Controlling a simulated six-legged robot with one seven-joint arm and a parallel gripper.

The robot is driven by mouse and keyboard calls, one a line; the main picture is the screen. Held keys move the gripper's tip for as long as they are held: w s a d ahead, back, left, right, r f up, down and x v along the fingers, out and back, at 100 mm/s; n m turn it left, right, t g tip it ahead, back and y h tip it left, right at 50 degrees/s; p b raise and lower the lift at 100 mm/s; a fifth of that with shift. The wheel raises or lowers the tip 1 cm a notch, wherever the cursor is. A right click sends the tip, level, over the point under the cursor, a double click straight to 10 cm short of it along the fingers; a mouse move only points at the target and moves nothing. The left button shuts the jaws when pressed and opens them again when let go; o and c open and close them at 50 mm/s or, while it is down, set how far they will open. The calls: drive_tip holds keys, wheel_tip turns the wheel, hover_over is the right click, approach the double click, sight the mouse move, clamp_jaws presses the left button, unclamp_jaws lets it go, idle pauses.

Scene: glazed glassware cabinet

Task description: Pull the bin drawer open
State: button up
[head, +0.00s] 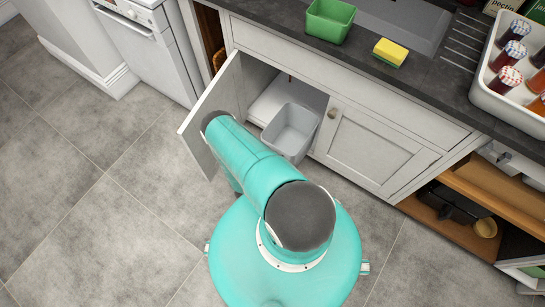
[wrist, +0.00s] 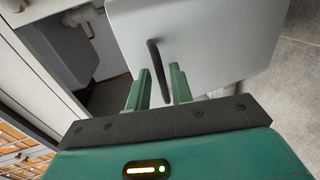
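The bin (head: 290,130) is a light grey open-topped tub at the mouth of the cabinet under the sink, beside a white panel or tray (head: 268,103). In the wrist view a pale flat front (wrist: 225,45) carries a dark bar handle (wrist: 153,52). My gripper (wrist: 161,68) is open, with its two green fingers on either side of the handle's lower part. Gaps show between the fingers and the bar; whether the bar is fully between the tips is hard to tell.
The left cabinet door (head: 212,110) stands open, close to my arm. The right door (head: 370,148) is closed. The counter above holds a green tub (head: 329,20), a yellow sponge (head: 390,52) and a tray of jars (head: 490,98). The grey tiled floor (head: 95,200) is clear at left.

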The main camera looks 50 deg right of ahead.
drive_tip(key=shift+o, duration=0.5)
drive_tip(key=shift+s, duration=0.1)
drive_tip(key=v, duration=1.3)
drive_tip(key=shift+a, duration=0.35)
drive_tip(key=shift+r, duration=0.1)
